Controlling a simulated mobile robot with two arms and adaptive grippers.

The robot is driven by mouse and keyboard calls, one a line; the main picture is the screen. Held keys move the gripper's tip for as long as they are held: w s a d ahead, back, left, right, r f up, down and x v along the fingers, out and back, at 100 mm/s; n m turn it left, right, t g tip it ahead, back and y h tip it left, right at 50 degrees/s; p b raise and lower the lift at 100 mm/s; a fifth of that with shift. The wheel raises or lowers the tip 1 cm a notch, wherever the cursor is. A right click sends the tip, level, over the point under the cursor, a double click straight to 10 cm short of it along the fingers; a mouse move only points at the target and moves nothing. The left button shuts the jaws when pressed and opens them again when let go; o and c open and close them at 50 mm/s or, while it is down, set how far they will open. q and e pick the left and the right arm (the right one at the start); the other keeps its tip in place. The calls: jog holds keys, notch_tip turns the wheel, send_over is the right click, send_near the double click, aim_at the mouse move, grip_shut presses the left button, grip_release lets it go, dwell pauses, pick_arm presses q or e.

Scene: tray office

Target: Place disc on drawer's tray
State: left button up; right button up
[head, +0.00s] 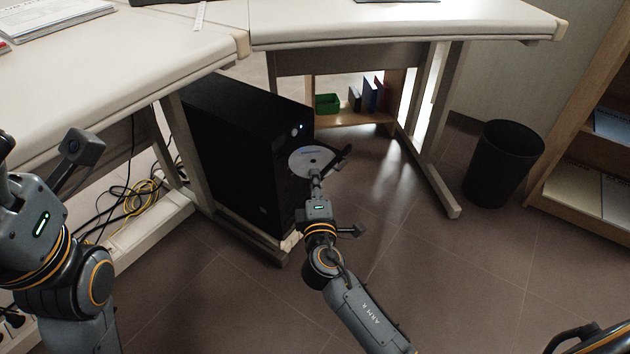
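A silver-grey disc (309,159) with a small centre hole is at the front of the black computer tower (235,135). My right gripper (316,178) is at the disc's near edge and appears shut on it. A dark part beside the disc's right side is too unclear to identify. The disc overlaps the tower's front face in the view, and I cannot tell whether they touch. No open drawer tray can be clearly made out; the disc and gripper cover part of that area. My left gripper (6,148) is at the left edge, mostly cut off, far from the disc.
The tower stands under white desks (400,22), next to a metal desk leg (196,150). Cables (135,190) lie to its left. A black bin (503,165) and a wooden shelf (570,190) are at the right.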

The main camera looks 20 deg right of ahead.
jog(key=shift+o, duration=1.3)
jog(key=shift+r, duration=0.15)
